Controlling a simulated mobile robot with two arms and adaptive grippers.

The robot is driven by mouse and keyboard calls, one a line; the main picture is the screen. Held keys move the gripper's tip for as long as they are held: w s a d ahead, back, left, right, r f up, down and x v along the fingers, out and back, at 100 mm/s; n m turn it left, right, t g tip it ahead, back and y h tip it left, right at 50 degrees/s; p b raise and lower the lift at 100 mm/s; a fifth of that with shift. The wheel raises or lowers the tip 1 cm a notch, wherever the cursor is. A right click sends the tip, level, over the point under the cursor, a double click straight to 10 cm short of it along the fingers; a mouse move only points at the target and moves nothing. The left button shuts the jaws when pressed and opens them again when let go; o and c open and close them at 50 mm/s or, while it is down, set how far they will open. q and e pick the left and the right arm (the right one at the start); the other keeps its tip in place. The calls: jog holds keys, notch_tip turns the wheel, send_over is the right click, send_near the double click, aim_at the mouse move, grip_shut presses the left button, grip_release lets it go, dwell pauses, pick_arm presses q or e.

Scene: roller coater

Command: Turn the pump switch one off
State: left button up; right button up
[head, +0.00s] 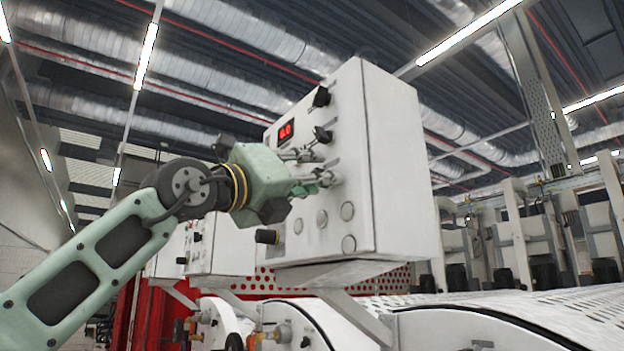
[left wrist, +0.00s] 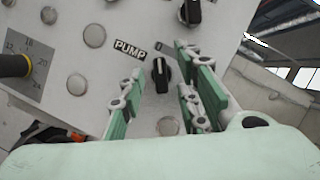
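The pump switch (left wrist: 161,75) is a black rotary knob beside the printed word PUMP on the white panel in the left wrist view. Its pale pointer line runs roughly up and down in that picture. My left gripper (left wrist: 159,88) is open, with its green-padded fingers on either side of the knob. I cannot tell whether they touch it. In the head view my left gripper (head: 318,178) is at the front face of the white control box (head: 390,160), covering part of the panel. My right gripper is not in view.
Another black knob (left wrist: 190,12) sits above the pump switch in the left wrist view, and a yellow-and-black knob (left wrist: 14,66) at far left. The box has a red display (head: 286,132) and a black knob (head: 320,97) near its top. Round grey buttons (head: 348,244) lie below the gripper.

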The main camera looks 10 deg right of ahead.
pick_arm(q)
jog(key=v, duration=1.2)
dwell(0.6)
